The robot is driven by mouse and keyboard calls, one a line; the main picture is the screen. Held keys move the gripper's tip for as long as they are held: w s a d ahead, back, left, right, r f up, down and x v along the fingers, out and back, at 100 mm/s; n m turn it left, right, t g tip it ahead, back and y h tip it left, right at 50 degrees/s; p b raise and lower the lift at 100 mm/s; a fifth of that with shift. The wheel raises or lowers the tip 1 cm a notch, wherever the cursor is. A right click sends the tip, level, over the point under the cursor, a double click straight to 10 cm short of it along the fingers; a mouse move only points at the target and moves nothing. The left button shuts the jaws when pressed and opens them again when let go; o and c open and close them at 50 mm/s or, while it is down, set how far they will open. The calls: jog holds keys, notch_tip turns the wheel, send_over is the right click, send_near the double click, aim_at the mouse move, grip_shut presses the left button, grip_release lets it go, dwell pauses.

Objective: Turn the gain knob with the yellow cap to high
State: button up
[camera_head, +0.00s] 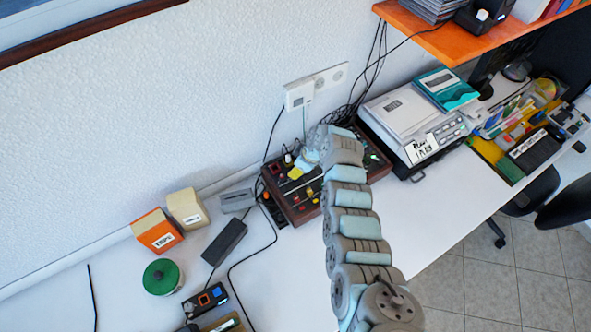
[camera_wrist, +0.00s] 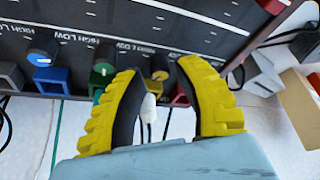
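The control panel (camera_head: 283,204) is a dark box with a reddish-brown frame on the table against the wall. In the wrist view its dark face (camera_wrist: 205,22) carries a row of knobs with HIGH and LOW labels. The yellow-capped knob (camera_wrist: 159,75) lies between the tips of my gripper (camera_wrist: 160,70). My yellow fingers are apart, one on each side of it; I cannot tell whether they touch it. A green-capped knob (camera_wrist: 103,69) and a blue-capped knob (camera_wrist: 40,60) stand to its left. In the head view my arm hides part of the panel.
Coloured blocks, including a blue one (camera_wrist: 52,80), line the panel's near edge. A white scale-like device (camera_head: 408,118) stands right of the panel. Cables run beside it. A black adapter (camera_head: 225,242), an orange box (camera_head: 157,231) and a green-lidded jar (camera_head: 162,277) stand to the left.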

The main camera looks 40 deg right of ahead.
jog(key=shift+w+f, duration=0.15)
jog(key=shift+f, duration=0.4)
grip_shut()
